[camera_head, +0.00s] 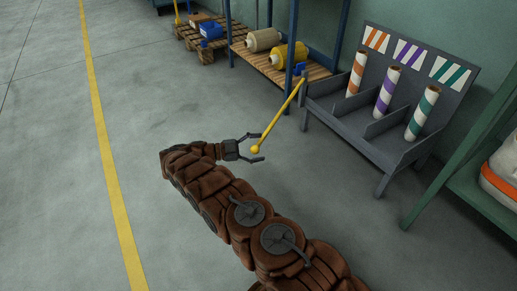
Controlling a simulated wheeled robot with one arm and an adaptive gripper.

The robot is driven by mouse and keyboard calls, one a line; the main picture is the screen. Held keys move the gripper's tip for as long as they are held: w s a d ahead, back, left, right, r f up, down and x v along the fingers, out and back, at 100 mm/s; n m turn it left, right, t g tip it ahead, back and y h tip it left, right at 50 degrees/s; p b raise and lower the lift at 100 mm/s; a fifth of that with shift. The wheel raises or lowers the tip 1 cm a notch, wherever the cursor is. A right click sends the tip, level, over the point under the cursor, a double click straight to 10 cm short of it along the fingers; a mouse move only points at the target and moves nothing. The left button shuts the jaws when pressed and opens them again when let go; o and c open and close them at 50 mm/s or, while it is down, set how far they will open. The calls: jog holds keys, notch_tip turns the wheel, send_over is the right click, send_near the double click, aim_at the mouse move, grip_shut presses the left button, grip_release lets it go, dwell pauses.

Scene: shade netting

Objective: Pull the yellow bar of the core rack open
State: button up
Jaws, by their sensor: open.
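The core rack (385,150) is a grey stand at the right with striped rolls in its bays. Its yellow bar (280,120) runs from a blue mount (300,70) at the rack's left corner, slanting down and toward me over the floor. The bar ends in a yellow ball (255,149). My gripper (259,147) is open, with one finger above the ball and one below it in the picture. The ball lies between the fingertips; I cannot tell whether either finger touches it.
A blue-framed shelf (292,45) with a beige roll (263,40) and a yellow roll (289,55) stands behind the rack. A pallet (205,45) with a blue bin (211,30) is farther back. A green shelf (470,185) stands at the right. The floor at left is clear, crossed by a yellow line (108,170).

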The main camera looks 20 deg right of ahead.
jog(key=shift+r, duration=4.6)
